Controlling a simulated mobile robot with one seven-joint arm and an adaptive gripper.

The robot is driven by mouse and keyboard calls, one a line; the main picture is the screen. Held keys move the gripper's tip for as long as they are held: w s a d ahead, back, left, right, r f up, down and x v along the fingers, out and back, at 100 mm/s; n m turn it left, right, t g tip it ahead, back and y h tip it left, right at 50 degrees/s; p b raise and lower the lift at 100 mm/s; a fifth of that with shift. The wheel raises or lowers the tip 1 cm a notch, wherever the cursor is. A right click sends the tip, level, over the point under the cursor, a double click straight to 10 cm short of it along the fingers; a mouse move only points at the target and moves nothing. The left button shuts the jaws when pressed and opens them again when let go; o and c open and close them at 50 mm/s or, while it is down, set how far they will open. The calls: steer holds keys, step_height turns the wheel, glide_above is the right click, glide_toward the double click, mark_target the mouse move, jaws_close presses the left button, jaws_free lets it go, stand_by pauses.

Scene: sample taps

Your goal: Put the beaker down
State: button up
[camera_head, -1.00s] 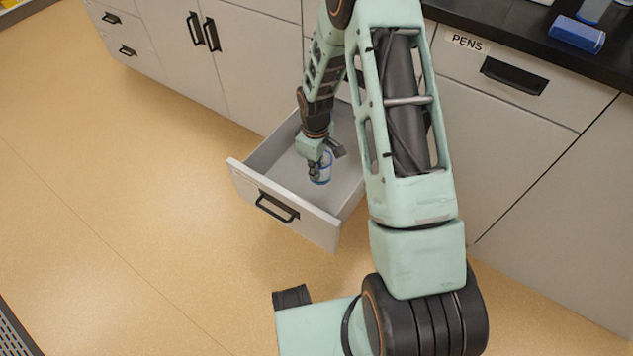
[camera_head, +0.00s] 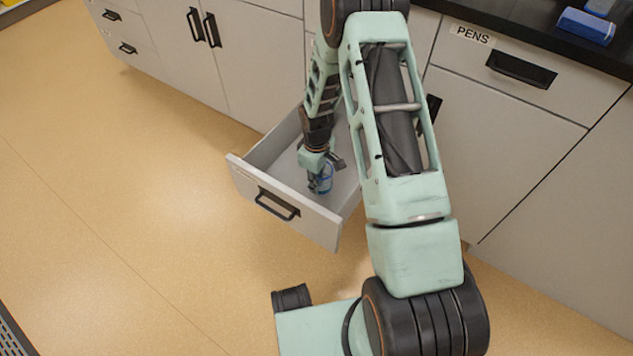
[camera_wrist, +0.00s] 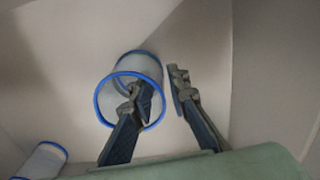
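The beaker, clear with blue rims, is in the open drawer (camera_head: 285,222); it shows in the head view (camera_head: 327,181) and in the wrist view (camera_wrist: 137,65). My gripper (camera_head: 318,182) reaches down into the drawer at the beaker. In the wrist view my gripper (camera_wrist: 160,92) is open. Its left finger overlaps the beaker's mouth and appears to be inside it. Its right finger is outside, with a visible gap to the beaker wall. The beaker looks tilted in the wrist view. Whether its base rests fully on the drawer floor is hard to tell.
A second blue-rimmed clear vessel (camera_wrist: 44,161) shows at the lower left of the wrist view. The drawer walls stand close around my gripper. A closed drawer labelled PENS (camera_head: 521,70) is at the right. A blue box (camera_head: 586,26) sits on the black counter.

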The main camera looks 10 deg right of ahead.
steer(key=shift+o, duration=0.2)
steer(key=shift+r, duration=0.1)
step_height(320, 180, up, 12)
steer(key=p, duration=0.4)
steer(key=shift+r, duration=0.1)
stand_by(0.3)
